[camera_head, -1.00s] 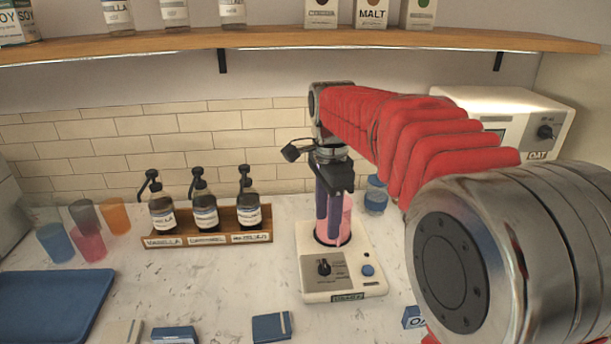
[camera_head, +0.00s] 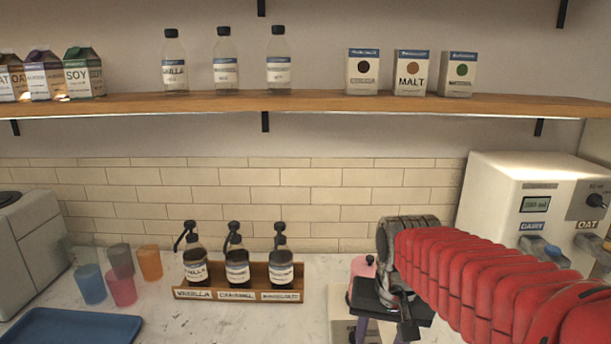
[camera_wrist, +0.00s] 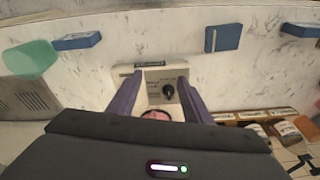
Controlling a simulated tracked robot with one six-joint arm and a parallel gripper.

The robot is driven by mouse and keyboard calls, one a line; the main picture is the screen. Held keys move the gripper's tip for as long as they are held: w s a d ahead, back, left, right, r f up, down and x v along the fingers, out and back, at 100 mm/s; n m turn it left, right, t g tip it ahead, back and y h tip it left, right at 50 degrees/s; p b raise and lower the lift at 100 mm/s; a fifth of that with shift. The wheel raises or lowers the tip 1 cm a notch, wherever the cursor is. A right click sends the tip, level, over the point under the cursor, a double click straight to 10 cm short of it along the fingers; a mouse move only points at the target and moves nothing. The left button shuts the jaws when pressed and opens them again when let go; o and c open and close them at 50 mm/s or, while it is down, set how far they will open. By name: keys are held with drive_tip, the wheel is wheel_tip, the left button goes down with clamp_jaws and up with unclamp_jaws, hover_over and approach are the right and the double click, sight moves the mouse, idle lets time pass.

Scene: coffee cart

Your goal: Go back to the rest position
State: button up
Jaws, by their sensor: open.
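My gripper (camera_head: 382,335) is at the lower middle right of the head view, with purple fingers pointing down and their tips cut off by the frame edge. In the wrist view my gripper (camera_wrist: 159,80) has its two purple fingers spread apart and is open. A pink vessel (camera_head: 362,267) shows just behind my gripper; in the wrist view a bit of pink (camera_wrist: 155,115) shows between the fingers, mostly hidden by the gripper body. The white machine (camera_wrist: 155,72) with a black knob lies beyond the fingers. I cannot tell whether the fingers touch the vessel.
A wooden rack (camera_head: 240,292) with three pump bottles stands left of my gripper. A white dispenser (camera_head: 525,200) is at the right. A wooden shelf (camera_head: 300,103) with bottles and cartons runs above. Several coloured cups (camera_head: 121,288) and a blue tray (camera_head: 75,328) are at the left.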

drive_tip(key=s+d+r+n+t, duration=0.1)
drive_tip(key=s+d+n+t, duration=0.1)
drive_tip(key=s, duration=1)
drive_tip(key=shift+s+t, duration=0.3)
drive_tip(key=shift+t, duration=0.3)
drive_tip(key=shift+c, duration=0.7)
idle(0.9)
